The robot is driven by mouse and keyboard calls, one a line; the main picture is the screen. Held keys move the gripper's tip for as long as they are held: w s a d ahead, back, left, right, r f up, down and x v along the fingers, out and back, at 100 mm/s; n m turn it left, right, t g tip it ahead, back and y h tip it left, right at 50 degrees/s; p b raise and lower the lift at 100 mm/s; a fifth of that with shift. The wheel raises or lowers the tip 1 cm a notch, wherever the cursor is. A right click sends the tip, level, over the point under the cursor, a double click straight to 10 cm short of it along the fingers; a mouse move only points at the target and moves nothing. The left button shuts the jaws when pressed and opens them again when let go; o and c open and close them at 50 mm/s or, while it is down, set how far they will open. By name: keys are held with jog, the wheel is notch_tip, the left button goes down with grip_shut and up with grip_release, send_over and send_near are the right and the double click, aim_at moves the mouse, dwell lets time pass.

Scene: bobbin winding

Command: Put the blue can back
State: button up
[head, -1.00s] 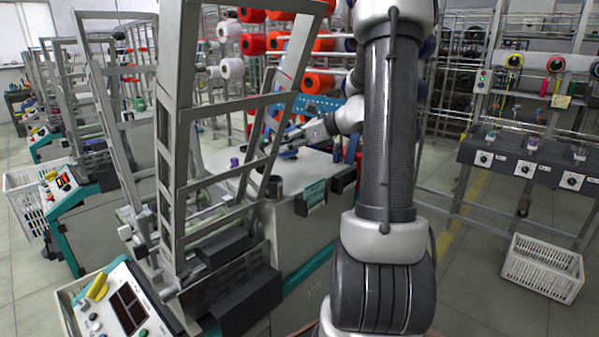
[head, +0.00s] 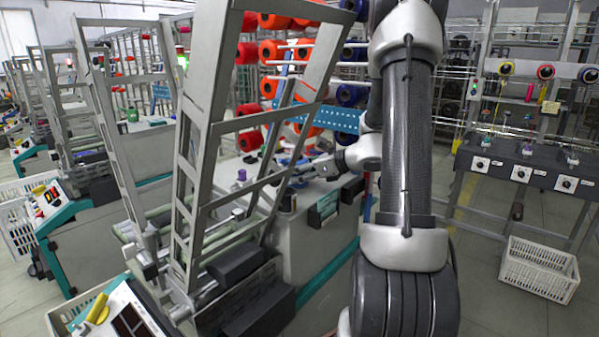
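My arm reaches over a grey machine top, and my gripper (head: 298,178) is over its far part, pointing left. The gripper is small and partly behind the machine's slanted metal frame (head: 215,130), so I cannot tell whether it is open or holds anything. A small purple-blue item (head: 241,175) stands upright on the machine top, left of the gripper and apart from it. It may be a can, but it is too small to be sure. I see no other clear blue can; part of the top is hidden by the frame and my arm.
Racks of red, orange and dark blue spools (head: 347,95) stand behind the machine. A control panel (head: 125,315) is at lower left. A white crate (head: 540,268) stands on the floor at right, below a dark bench with dials (head: 522,172). Open floor lies around the crate.

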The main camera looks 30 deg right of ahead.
jog(key=shift+f, duration=0.2)
jog(key=o, duration=1.1)
jog(key=shift+r, duration=0.2)
jog(key=shift+s+d+r, duration=0.15)
jog(key=shift+s+d, duration=0.1)
jog(key=shift+s, duration=0.05)
jog(key=v, duration=1.1)
jog(key=shift+s, duration=0.15)
